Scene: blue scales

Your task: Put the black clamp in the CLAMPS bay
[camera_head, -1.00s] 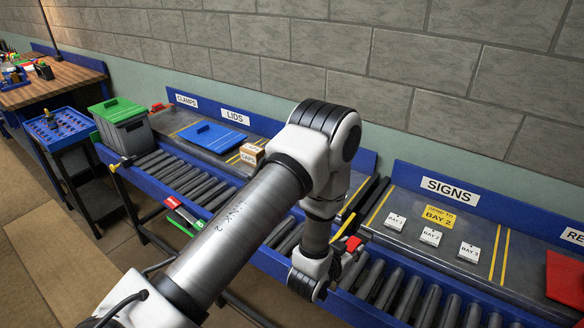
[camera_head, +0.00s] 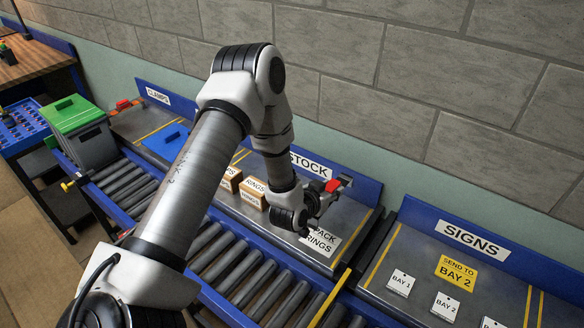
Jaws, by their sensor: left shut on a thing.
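My left gripper (camera_head: 316,208) is over the STOCK bay, above the PACK RINGS card. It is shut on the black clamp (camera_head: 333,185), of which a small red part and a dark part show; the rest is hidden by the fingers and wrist. The CLAMPS bay (camera_head: 135,124) is at the far left of the bench, under the CLAMPS label (camera_head: 158,96). A red item (camera_head: 124,104) lies at its back left. My right gripper is not in view.
A grey box with a green lid (camera_head: 90,146) stands left of the CLAMPS bay. A blue lid (camera_head: 168,140) and small cardboard boxes (camera_head: 252,188) lie between that bay and my gripper. Rollers (camera_head: 245,275) run along the front. SIGNS cards (camera_head: 400,283) lie at right.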

